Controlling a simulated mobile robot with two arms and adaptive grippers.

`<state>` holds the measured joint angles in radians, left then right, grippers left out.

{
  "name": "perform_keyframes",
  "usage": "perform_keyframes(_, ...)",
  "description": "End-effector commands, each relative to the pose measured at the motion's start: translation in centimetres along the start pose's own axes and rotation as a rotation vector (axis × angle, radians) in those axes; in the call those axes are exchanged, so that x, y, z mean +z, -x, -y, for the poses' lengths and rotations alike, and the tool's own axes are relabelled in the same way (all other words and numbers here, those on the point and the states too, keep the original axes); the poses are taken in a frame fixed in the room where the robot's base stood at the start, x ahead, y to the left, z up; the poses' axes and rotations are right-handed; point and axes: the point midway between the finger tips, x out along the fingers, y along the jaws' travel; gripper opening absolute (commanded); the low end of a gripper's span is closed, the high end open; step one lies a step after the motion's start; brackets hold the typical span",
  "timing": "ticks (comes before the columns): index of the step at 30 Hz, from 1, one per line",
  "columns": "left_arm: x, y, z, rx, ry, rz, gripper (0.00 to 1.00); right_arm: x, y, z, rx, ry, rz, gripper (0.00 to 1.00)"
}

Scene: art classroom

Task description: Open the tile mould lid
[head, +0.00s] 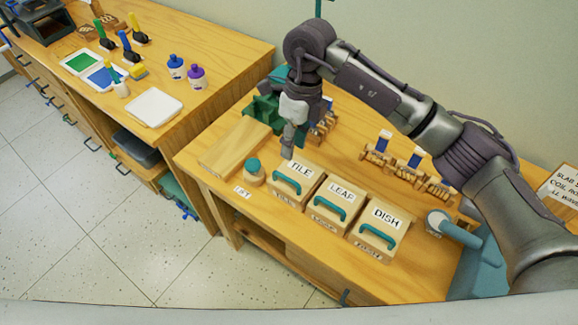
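The tile mould (303,195) is a pale wooden box with a white TILE label and a teal bar handle (287,183) at its front. Its lid (312,182) looks closed. It is the leftmost of three similar boxes on the wooden table. My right gripper (287,153) points down just behind the tile mould, above its back left corner in the picture. It appears apart from the handle and seems to hold nothing. The fingers overlap from this angle, so their opening is unclear. My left gripper is not in view.
The leaf mould (334,204) and dish mould (376,232) stand close to the right. A round teal-topped pot (254,172) and a wooden board (233,146) lie left. A green object (262,110) and small wooden racks stand behind. The table's front strip is mostly clear.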

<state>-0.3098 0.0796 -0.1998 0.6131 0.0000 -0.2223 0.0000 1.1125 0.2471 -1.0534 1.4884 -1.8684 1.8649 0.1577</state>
Motion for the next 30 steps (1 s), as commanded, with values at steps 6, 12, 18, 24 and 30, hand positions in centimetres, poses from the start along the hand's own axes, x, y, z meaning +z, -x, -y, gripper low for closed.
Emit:
perform_keyframes(6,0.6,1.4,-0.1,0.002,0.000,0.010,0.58,-0.1,-4.7,-0.2,0.005,0.000,-0.003,0.37)
perform_keyframes(12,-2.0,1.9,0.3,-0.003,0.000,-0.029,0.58,0.0,-7.8,-0.1,0.003,0.000,-0.002,0.37)
perform_keyframes(18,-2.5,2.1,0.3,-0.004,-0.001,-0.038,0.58,0.0,-9.1,-0.1,0.001,0.001,0.000,0.37)
perform_keyframes(24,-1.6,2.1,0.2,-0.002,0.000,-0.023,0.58,0.0,-9.2,0.0,0.000,0.001,0.000,0.37)
perform_keyframes(30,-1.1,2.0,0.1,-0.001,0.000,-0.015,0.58,0.0,-9.2,-0.1,0.000,0.001,0.000,0.16)
